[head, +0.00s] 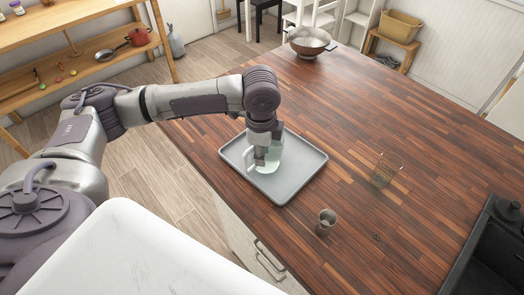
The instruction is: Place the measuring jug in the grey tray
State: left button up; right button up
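The grey tray (300,170) lies on the wooden table near its left edge. The measuring jug (273,157), clear with a pale green tint, is upright over the left-middle part of the tray. My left gripper (262,152) points down at the jug, with its fingers closed on the jug's upper part. The gripper hides part of the jug's rim and side. I cannot tell whether the jug's base touches the tray. My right gripper is not in view.
A small grey-green cup (326,222) and a clear glass container (384,170) stand right of the tray. A lidded pot (309,42) stands at the far end. A black appliance (495,245) is at the lower right. The table's middle is clear.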

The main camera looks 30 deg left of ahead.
pick_arm(q)
notch_tip(320, 180, up, 12)
jog(key=b, duration=0.2)
jog(key=shift+s+d, duration=0.15)
jog(key=shift+s, duration=0.3)
